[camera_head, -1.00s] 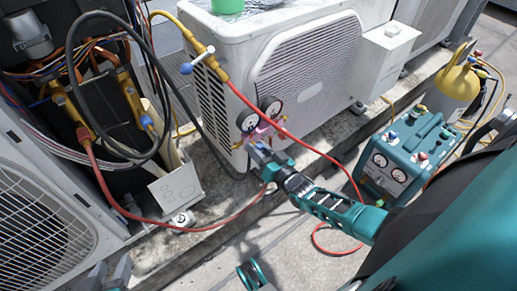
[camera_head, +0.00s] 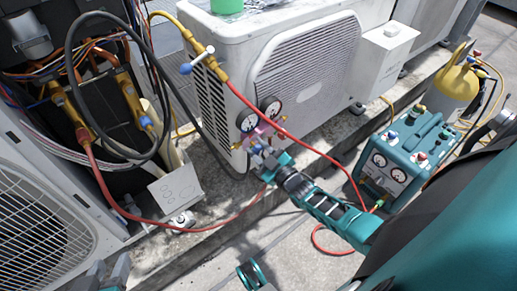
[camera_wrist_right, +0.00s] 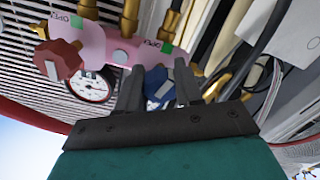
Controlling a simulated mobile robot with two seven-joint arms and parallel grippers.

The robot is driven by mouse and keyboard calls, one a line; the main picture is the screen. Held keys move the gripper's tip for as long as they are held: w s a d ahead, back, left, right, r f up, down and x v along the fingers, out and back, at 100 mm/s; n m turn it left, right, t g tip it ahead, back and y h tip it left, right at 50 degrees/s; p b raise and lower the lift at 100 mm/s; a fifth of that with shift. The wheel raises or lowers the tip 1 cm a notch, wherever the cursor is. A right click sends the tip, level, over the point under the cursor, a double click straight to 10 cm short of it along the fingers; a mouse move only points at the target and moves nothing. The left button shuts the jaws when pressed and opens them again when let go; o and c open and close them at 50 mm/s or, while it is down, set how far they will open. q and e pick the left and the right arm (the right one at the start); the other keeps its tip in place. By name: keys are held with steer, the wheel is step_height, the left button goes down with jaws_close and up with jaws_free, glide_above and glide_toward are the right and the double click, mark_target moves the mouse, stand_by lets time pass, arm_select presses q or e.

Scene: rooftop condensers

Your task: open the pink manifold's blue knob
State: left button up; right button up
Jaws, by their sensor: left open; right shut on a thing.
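The pink manifold (camera_head: 264,135) with two round gauges hangs in front of the white condenser's corner. In the right wrist view its pink body (camera_wrist_right: 115,42) runs across the top, with "OPEN" marks beside green patches. Its blue knob (camera_wrist_right: 157,86) sits between the fingers of my right gripper (camera_wrist_right: 158,80), which is shut on it. A red knob (camera_wrist_right: 58,60) is at the body's other end, clear of the fingers. In the head view my right gripper (camera_head: 264,158) covers most of the blue knob. My left gripper (camera_head: 108,273) is open and empty at the bottom left.
A yellow hose with a blue-handled valve (camera_head: 203,58) passes above left. The white condenser (camera_head: 300,70) stands close behind. A yellow-topped cylinder (camera_head: 455,85) is at right.

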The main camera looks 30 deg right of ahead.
steer(key=shift+s+f+n, duration=0.1)
steer(key=shift+f+n, duration=0.1)
steer(key=shift+n, duration=1)
steer(key=o, duration=1)
steer(key=shift+r, duration=0.1)
